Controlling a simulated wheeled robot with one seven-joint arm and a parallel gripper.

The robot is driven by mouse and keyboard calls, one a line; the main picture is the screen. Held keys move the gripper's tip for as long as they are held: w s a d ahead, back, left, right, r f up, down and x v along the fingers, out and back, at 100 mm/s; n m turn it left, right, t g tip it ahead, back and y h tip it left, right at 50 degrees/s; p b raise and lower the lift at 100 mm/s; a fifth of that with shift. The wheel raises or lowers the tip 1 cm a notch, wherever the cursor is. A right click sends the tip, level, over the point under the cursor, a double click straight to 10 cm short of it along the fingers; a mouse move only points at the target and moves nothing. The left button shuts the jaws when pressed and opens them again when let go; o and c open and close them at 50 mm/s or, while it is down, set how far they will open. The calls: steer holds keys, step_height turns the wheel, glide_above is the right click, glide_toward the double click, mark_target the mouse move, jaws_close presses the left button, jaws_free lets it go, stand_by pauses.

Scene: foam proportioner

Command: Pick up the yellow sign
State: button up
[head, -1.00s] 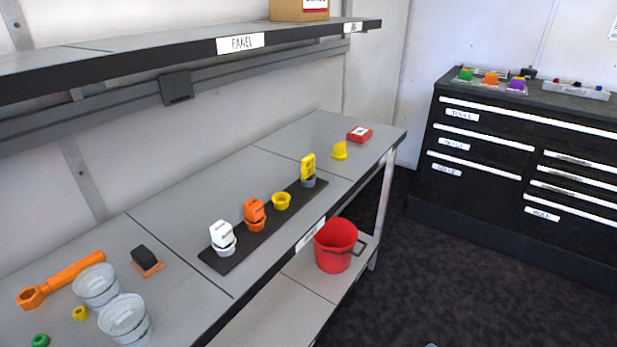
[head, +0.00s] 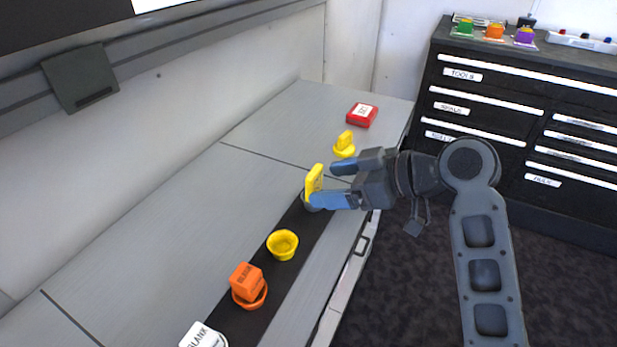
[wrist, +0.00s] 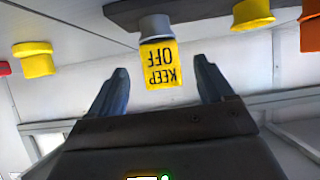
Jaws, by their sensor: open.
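The yellow sign (head: 314,182) stands upright in a grey round holder at the far end of the black strip on the bench. In the wrist view the yellow sign (wrist: 161,65) reads "KEEP OFF" upside down, with the grey holder (wrist: 155,27) behind it. My gripper (head: 342,184) is beside the sign, its blue fingers pointing toward it. In the wrist view my gripper (wrist: 162,84) is open, with one finger on each side of the sign and visible gaps. In the head view one finger partly hides the holder.
On the black strip (head: 292,257) stand an empty yellow cup (head: 282,244), an orange block in an orange cup (head: 248,285) and a white block (head: 203,337). Beyond the sign are a yellow plug (head: 344,146) and a red box (head: 361,115). A black drawer cabinet (head: 520,120) stands at right.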

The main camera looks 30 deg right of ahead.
mark_target(318, 183)
steer(key=shift+x, duration=3.1)
steer(key=shift+r, duration=0.1)
steer(key=shift+c, duration=0.5)
steer(key=c, duration=0.9)
steer(key=shift+c, duration=0.2)
steer(key=shift+r, duration=0.1)
